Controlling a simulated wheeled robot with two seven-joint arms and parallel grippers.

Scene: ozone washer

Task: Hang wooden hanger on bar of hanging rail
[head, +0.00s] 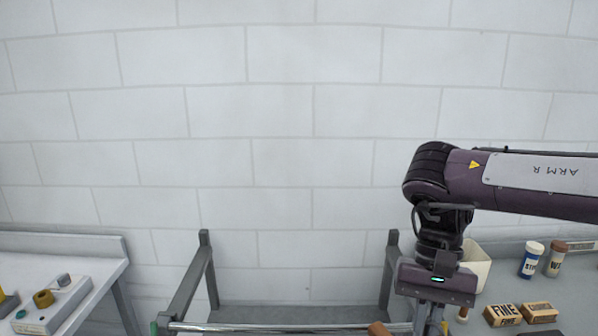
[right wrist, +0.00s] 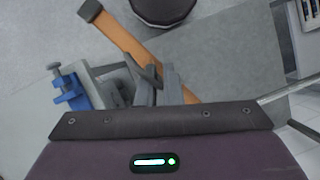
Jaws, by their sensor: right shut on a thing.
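The hanging rail is a dark grey frame (head: 207,262) with upright posts, low in the middle of the head view. Its shiny metal bar (head: 280,328) runs across the bottom edge. My right gripper (head: 429,322) points down near the right end of the bar, its fingertips cut off by the frame edge. It is shut on the wooden hanger, whose brown end (head: 378,329) shows by the bar. In the right wrist view the hanger (right wrist: 132,43) slants past my fingers (right wrist: 160,76), with a dark tip at upper left. Its hook cannot be made out. My left gripper is not in view.
A right-hand counter holds a white container (head: 475,266), blue and brown jars (head: 531,260) and small boxes (head: 502,315). A blue clamp (right wrist: 70,90) shows in the wrist view.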

